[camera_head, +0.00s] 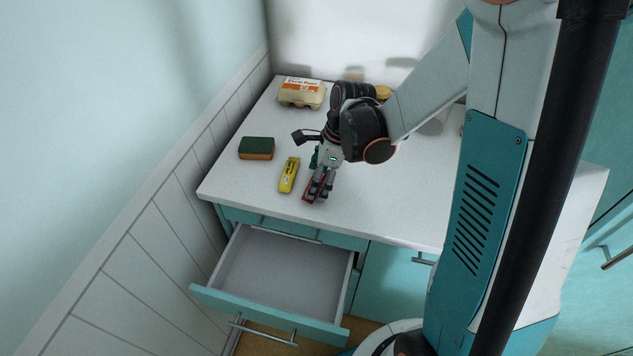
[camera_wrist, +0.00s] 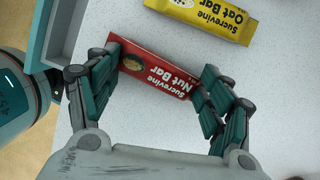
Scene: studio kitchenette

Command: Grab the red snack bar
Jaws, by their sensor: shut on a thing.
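The red snack bar (camera_wrist: 154,69), labelled "Sucrevine Nut Bar", lies between the two fingers of my gripper (camera_wrist: 160,86) in the wrist view. The fingers are closed on its two ends. In the head view the red bar (camera_head: 309,194) shows partly under my gripper (camera_head: 319,187), close to the front edge of the white counter (camera_head: 390,205). The fingers cover part of the bar there. I cannot tell whether it still touches the counter.
A yellow oat bar (camera_head: 289,175) lies just left of my gripper. A sponge (camera_head: 257,148) sits further left, and an egg carton (camera_head: 302,93) stands at the back. An open, empty drawer (camera_head: 280,272) juts out below the counter's front edge. The counter's right part looks clear.

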